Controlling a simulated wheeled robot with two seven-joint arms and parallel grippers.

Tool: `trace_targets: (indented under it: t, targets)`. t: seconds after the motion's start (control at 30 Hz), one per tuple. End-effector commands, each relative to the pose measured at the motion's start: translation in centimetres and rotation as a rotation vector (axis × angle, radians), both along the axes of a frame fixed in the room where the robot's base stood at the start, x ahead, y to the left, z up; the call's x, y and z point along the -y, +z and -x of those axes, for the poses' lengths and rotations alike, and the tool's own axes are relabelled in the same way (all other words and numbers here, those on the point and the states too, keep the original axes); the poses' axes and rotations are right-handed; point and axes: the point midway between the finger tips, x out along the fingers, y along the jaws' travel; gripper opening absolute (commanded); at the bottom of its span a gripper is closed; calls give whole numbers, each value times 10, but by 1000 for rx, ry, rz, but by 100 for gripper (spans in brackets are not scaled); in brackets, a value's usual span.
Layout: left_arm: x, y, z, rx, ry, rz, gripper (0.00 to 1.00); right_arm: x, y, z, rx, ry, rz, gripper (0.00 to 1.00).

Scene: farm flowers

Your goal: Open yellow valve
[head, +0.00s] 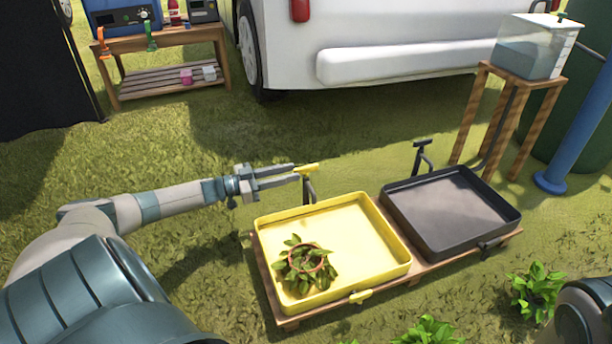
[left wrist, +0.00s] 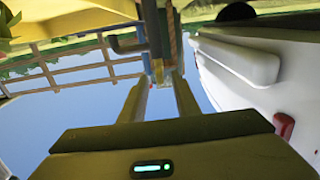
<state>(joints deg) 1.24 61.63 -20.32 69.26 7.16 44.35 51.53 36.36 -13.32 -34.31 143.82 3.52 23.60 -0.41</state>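The yellow valve handle (head: 306,169) sits on a dark upright pipe at the back edge of the yellow tray (head: 387,262). A second yellow handle (head: 360,296) is on the tray's front side. My left gripper (head: 297,173) reaches in from the left, its fingers apart and pointing at the back yellow handle. The tips are right beside that handle; I cannot tell whether they touch it. In the left wrist view the two fingers (left wrist: 160,92) are apart, with no clear object held between them. My right gripper is out of view.
A potted plant (head: 303,262) stands in the yellow tray. A dark tray (head: 450,210) with a black tap (head: 422,145) is to its right. A water tank (head: 533,50) stands on a wooden stool. A white vehicle (head: 390,50) is behind. Grass around the trays is mostly clear.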

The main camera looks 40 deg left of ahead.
Motion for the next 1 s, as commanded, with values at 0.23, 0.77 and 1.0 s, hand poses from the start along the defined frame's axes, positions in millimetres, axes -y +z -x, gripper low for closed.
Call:
trace_targets:
  t: [0.23, 0.77, 1.0]
  targets:
    - [19, -3, -35, 3, -1, 0, 29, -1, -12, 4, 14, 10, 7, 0]
    - [29, 0, -56, 0, 0, 1, 29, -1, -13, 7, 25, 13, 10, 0]
    - [29, 0, -56, 0, 0, 1, 0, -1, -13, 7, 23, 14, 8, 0]
